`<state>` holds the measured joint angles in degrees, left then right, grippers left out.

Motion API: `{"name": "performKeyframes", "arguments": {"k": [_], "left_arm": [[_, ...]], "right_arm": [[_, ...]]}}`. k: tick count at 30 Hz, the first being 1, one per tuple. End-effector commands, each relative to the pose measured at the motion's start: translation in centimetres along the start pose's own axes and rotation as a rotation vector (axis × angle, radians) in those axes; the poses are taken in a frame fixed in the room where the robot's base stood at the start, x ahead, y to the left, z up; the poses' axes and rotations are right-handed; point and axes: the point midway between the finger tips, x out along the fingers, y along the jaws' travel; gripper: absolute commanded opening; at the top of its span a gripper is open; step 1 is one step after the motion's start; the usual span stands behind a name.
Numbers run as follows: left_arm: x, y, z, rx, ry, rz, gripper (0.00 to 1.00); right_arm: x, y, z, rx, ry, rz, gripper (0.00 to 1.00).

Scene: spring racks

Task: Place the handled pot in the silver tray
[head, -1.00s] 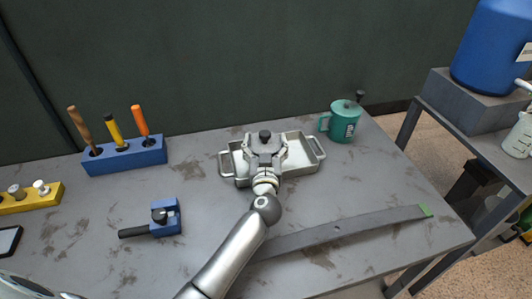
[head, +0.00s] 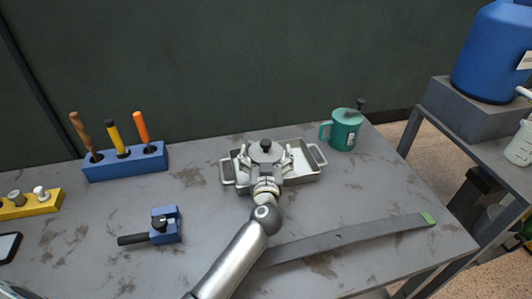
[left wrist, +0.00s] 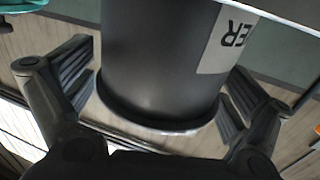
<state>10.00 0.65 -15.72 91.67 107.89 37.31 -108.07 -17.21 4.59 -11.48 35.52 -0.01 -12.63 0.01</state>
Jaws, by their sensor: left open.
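The silver tray (head: 309,176) lies at the middle of the table, with a handle at each end. A grey, round-topped pot (head: 265,152) with a black knob stands upright within the tray's outline; its base is hidden. In the left wrist view it is a dark cylinder (left wrist: 160,60) with a pale label. No side handle shows on it. My left gripper (head: 266,165) is open around this pot, with gaps at the fingers in the left wrist view (left wrist: 165,105). A teal lidded pot (head: 346,132) with a side handle stands right of the tray. My right gripper is not seen.
A blue block (head: 125,163) with several handled tools stands at left. A yellow block (head: 30,205), a small blue clamp (head: 165,225) and a flat grey bar (head: 350,236) lie on the table. A side table with a blue container (head: 490,50) is at right.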

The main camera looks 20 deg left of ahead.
Motion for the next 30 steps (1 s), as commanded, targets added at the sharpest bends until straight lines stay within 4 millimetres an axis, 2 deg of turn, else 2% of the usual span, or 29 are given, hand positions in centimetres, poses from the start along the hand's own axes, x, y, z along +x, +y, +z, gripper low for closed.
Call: {"name": "performKeyframes", "arguments": {"k": [5, 8, 15, 21, 25, 30], "left_arm": [[-0.7, 0.0, -0.2, 0.0, -0.001, 0.001, 0.99], [-2.2, 0.0, -0.2, -0.001, -0.003, 0.001, 0.99], [-7.6, 0.0, -0.1, -0.001, -0.004, 0.001, 0.99], [-10.8, 0.0, -0.1, -0.001, -0.002, 0.0, 0.99], [-11.8, 0.0, -0.2, 0.0, -0.001, 0.0, 0.99], [-12.1, 0.0, -0.2, -0.001, 0.0, 0.0, 0.99]], "right_arm": [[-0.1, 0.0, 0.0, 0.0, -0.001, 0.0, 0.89], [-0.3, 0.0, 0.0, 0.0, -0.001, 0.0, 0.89], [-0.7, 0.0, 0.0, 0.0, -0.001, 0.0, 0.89], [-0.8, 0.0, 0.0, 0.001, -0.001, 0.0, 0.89], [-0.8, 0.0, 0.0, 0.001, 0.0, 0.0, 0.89], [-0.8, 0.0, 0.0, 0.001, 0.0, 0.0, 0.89]]}}
